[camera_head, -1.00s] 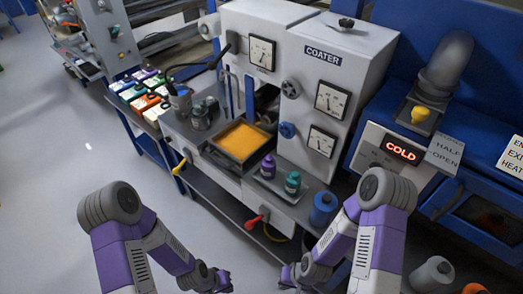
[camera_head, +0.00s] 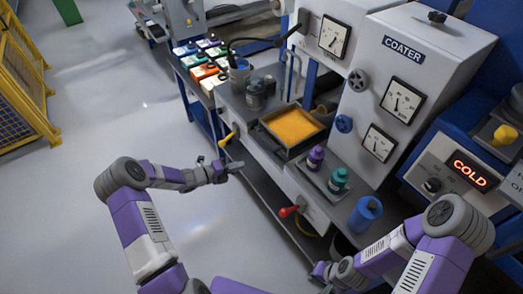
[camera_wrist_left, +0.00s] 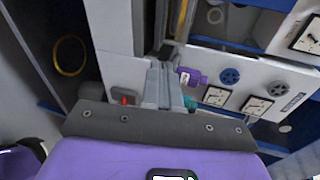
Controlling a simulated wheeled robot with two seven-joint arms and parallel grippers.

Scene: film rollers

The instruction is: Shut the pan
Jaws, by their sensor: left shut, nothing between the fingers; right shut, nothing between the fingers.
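The pan (camera_head: 268,137) is a dark-rimmed tray of orange liquid set in the front of the grey COATER machine. A yellow-handled lever (camera_head: 227,139) sticks out of the machine's front, left of the pan. A red-handled lever (camera_head: 288,211) is lower on the front. My left gripper (camera_head: 238,167) is shut and empty, just below the yellow lever in the picture; I cannot tell if they touch. In the left wrist view, its closed fingers (camera_wrist_left: 164,82) point toward the machine. My right gripper (camera_head: 320,272) is shut and empty, low in the picture, below the red lever.
Several coloured containers (camera_head: 203,70) stand on the bench at left. A blue machine with a COLD display (camera_head: 469,172) is at right. The floor (camera_head: 110,110) at left is open.

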